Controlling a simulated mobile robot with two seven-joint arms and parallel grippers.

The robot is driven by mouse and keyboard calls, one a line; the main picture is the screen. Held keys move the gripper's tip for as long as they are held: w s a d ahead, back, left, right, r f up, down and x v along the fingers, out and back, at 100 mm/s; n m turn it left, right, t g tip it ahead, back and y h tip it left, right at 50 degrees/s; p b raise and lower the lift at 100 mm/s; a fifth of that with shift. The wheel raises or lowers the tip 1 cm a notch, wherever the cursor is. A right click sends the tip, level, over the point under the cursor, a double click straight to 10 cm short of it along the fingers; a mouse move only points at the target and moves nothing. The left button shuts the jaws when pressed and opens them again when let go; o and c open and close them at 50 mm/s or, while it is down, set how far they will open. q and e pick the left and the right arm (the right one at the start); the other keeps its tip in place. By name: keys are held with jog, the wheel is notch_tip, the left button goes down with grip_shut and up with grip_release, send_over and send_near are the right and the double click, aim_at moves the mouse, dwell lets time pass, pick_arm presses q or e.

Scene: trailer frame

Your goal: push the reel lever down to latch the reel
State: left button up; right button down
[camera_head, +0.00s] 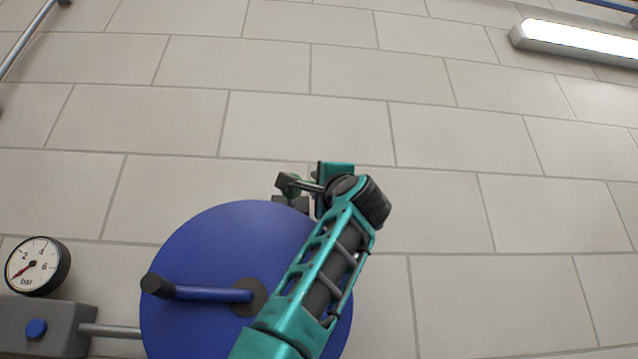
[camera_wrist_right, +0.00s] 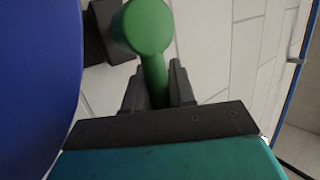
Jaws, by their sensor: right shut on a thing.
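The reel is a large blue disc (camera_head: 200,250) against the tiled wall, with a blue crank handle (camera_head: 212,293) on its face. The reel lever is green with a round knob (camera_wrist_right: 148,27); in the head view only a small green part shows at the reel's upper right edge. My right gripper (camera_wrist_right: 158,85) is shut on the lever's stem, below the knob in the wrist view. In the head view my right gripper (camera_head: 294,184) is small, beside the reel's top, and my arm covers the reel's right side. My left gripper is not in view.
A pressure gauge (camera_head: 37,265) and a grey box (camera_head: 38,325) with a blue button are at the lower left, with a pipe running to the reel. A lamp (camera_head: 580,45) is at the upper right. The wall right of my arm is clear.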

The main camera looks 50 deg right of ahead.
jog(key=shift+f, duration=0.1)
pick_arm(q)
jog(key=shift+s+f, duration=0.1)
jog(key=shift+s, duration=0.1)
pick_arm(e)
jog(key=c, duration=1)
grip_release()
jog(key=shift+c, duration=0.2)
pick_arm(q)
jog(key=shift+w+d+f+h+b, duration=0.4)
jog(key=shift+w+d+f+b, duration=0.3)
jog(key=shift+b, duration=1.3)
pick_arm(e)
jog(key=v, duration=1.3)
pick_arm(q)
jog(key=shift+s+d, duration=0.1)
